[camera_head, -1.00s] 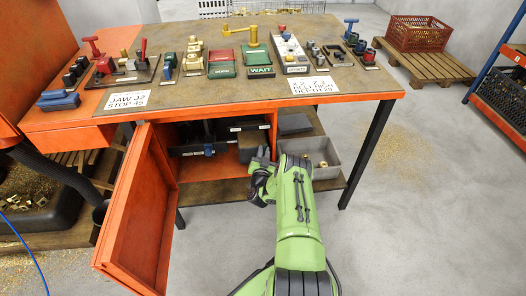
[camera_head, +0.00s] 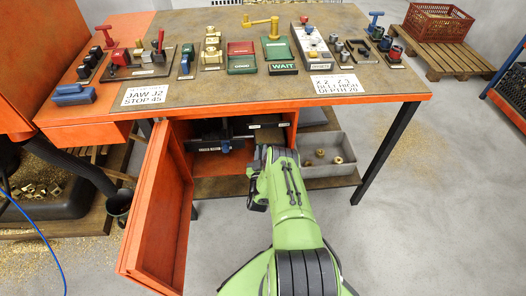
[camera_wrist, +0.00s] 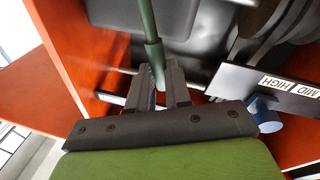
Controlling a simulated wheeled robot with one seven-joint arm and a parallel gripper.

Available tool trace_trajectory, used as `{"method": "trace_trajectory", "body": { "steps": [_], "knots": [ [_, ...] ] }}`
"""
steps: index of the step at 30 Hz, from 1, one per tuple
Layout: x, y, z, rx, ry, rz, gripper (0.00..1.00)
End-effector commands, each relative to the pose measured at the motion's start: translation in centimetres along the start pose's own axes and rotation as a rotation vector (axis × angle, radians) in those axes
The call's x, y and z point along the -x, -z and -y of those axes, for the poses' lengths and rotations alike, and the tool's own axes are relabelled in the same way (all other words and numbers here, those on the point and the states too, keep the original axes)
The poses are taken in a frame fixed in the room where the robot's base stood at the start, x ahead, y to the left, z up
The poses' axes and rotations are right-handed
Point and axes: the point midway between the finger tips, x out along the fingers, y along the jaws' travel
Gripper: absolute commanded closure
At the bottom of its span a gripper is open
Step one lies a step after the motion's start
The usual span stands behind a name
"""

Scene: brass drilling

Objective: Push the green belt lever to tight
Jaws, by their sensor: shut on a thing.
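The green belt lever (camera_wrist: 148,28) is a dark green rod seen in the wrist view, coming down from the top and slightly tilted. My gripper (camera_wrist: 157,84) is shut on the lever's lower end, with both dark fingers around it. In the head view my arm reaches into the open orange cabinet under the workbench. There, the lever and fingertips are hidden by my own arm. A label plate reading MID and HIGH (camera_wrist: 290,87) stands right of the fingers, with a blue knob (camera_wrist: 265,113) below it. No tight mark is readable.
The orange cabinet door (camera_head: 160,215) hangs open at the left. A grey bin (camera_head: 345,150) with brass parts stands right of my arm under the bench. Dark rounded machine parts (camera_wrist: 275,35) lie close to the fingers. The bench top (camera_head: 215,92) holds several tools and trays.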

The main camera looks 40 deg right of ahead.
Motion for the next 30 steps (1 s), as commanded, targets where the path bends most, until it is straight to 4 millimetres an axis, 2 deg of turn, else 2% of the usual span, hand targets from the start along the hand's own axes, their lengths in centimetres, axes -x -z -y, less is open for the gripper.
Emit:
{"method": "trace_trajectory", "body": {
  "steps": [18, 19, 21, 30],
  "knots": [
    [0.24, -0.36, 0.37, 0.052, 0.008, -0.004, 1.00],
    [0.24, -0.37, 0.38, 0.052, 0.008, -0.004, 0.80],
    [0.24, -0.37, 0.38, 0.051, 0.008, -0.004, 0.71],
    [0.05, -0.31, 0.29, 0.048, 0.005, -0.007, 0.71]
  ]
}}
